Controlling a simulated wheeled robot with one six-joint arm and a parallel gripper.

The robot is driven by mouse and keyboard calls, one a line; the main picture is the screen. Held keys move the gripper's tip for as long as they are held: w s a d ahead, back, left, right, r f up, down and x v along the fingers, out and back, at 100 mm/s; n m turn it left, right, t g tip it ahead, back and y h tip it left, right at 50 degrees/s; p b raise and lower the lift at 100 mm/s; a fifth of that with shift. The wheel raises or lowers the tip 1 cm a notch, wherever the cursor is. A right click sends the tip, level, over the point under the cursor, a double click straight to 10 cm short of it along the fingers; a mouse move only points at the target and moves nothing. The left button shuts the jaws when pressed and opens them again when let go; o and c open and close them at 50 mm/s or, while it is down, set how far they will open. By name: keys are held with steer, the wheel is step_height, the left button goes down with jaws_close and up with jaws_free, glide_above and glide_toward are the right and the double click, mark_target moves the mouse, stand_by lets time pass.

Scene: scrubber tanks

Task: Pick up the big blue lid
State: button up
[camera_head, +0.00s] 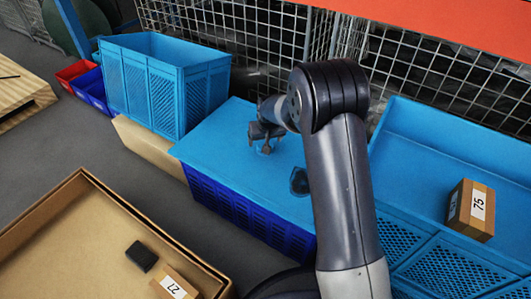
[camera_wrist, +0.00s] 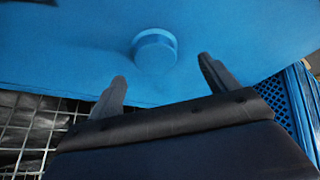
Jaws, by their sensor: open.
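The big blue lid (camera_head: 225,145) lies flat on a dark blue slatted crate (camera_head: 235,208), in the middle of the head view. It fills the upper part of the wrist view (camera_wrist: 60,50), where a round blue knob (camera_wrist: 155,52) stands up from it. My gripper (camera_head: 264,146) is over the lid's far part, pointing down, with nothing seen between its fingers. In the wrist view my gripper (camera_wrist: 164,70) has its fingers spread wide, with the knob ahead of and between the tips. Contact with the lid cannot be told. My arm hides the lid's right part.
A tall blue crate (camera_head: 160,85) stands left of the lid. A low blue bin on the right holds a box marked 75 (camera_head: 470,210). A wire mesh fence (camera_head: 255,40) runs close behind. A cardboard tray (camera_head: 75,235) at front left holds a black item (camera_head: 142,256) and a box (camera_head: 175,284).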

steer(key=shift+d+b+x, duration=0.2)
steer(key=shift+b+x, duration=0.65)
steer(key=shift+x, duration=0.5)
steer(key=shift+d+b+x, duration=0.2)
steer(key=shift+b+x, duration=0.6)
steer(key=shift+x, duration=0.55)
steer(key=shift+w, duration=0.1)
steer(key=shift+r, duration=0.1)
steer(key=c, duration=1.5)
